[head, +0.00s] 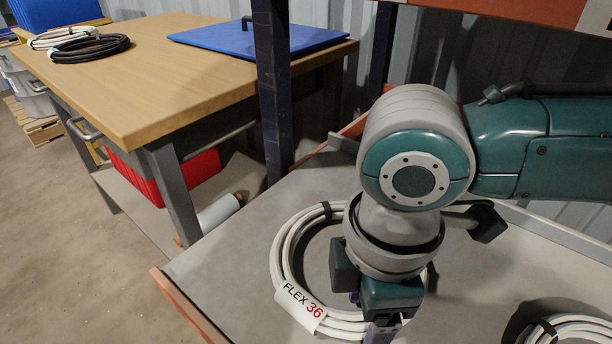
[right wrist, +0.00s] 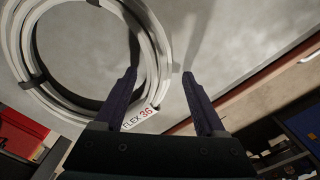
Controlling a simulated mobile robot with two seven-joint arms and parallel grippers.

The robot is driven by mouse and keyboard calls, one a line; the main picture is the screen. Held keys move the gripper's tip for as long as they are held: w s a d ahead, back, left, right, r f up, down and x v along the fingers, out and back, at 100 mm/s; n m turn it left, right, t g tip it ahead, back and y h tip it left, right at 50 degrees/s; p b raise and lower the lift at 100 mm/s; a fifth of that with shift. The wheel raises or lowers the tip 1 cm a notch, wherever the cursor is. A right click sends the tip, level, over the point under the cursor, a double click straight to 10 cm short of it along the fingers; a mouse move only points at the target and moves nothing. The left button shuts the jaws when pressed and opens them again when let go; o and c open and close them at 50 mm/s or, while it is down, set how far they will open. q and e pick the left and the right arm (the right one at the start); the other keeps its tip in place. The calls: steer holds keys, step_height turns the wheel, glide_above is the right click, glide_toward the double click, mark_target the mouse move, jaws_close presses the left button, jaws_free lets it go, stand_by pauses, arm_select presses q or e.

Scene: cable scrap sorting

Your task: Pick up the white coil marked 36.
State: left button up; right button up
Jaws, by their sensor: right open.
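The white coil marked 36 (head: 281,252) lies flat on the grey shelf (head: 230,235), its "FLEX 36" label at the front left. My right gripper (head: 368,322) points down over the coil's right front part, and its wrist hides some of the ring. In the right wrist view, the coil (right wrist: 157,48) fills the upper left. My right gripper (right wrist: 160,76) is open there, with the coil's side and label showing between its fingers. One finger overlaps the ring's inside and the other is outside it. I cannot tell whether the fingertips reach cable height. My left gripper is not in view.
Another white coil (head: 572,326) lies at the shelf's lower right. A dark post (head: 272,95) stands at the shelf's back left. A wooden bench (head: 150,85) beyond holds a black coil (head: 90,48), white cable and a blue lid (head: 258,38). The shelf's left part is clear.

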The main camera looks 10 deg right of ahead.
jaws_close()
stand_by(0.6)
steer(key=shift+w, duration=0.1)
stand_by(0.7)
